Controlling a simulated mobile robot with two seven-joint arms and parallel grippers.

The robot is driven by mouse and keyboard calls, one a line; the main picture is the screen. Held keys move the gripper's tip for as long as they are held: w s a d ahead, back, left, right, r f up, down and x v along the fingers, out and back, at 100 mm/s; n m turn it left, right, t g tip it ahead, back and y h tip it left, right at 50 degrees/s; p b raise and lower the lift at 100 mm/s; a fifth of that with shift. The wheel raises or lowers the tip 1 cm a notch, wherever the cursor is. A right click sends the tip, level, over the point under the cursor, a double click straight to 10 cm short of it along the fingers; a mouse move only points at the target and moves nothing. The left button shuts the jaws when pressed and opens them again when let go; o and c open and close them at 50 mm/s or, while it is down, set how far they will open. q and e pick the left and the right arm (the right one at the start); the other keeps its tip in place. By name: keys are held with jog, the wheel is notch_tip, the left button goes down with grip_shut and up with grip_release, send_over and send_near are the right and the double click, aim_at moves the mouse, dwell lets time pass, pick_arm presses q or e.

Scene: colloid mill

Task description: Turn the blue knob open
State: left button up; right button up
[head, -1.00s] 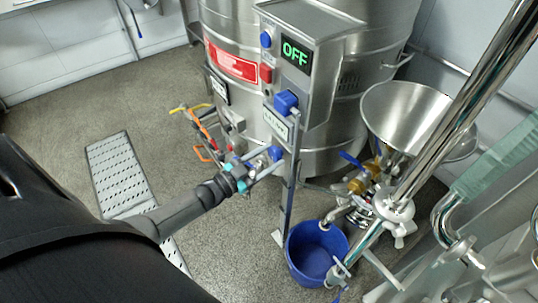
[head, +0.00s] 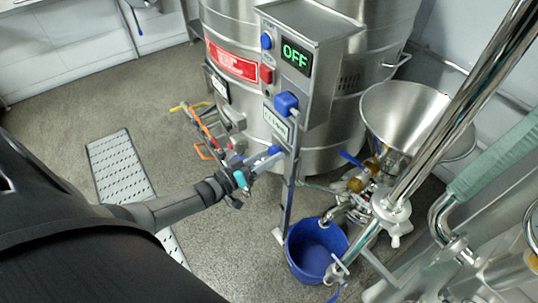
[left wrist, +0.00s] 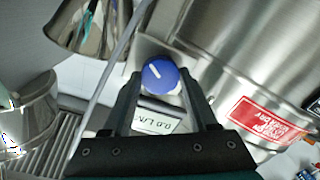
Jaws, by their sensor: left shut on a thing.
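The blue knob (head: 274,150) sits low on the front of the steel machine, below a small display label (head: 276,124). In the left wrist view the knob (left wrist: 160,74) is round with a white pointer line slanting across its face. My left gripper (head: 262,160) reaches it from the lower left in the head view. In the left wrist view its two fingers (left wrist: 160,88) stand on either side of the knob, shut on it. The fingers partly hide the knob in the head view. My right gripper is in neither view.
A control box with a green OFF display (head: 296,55) stands above. A blue bucket (head: 316,250) is on the floor to the right, near a steel funnel (head: 405,120) and pipes. Hoses with coloured handles (head: 204,130) are left of the gripper.

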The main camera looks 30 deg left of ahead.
pick_arm(q)
jog(key=shift+n, duration=0.3)
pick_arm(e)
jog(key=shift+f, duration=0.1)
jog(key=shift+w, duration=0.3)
pick_arm(q)
jog(key=o, duration=1.4)
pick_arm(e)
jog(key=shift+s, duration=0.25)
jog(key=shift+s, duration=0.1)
pick_arm(q)
jog(key=shift+s, duration=0.15)
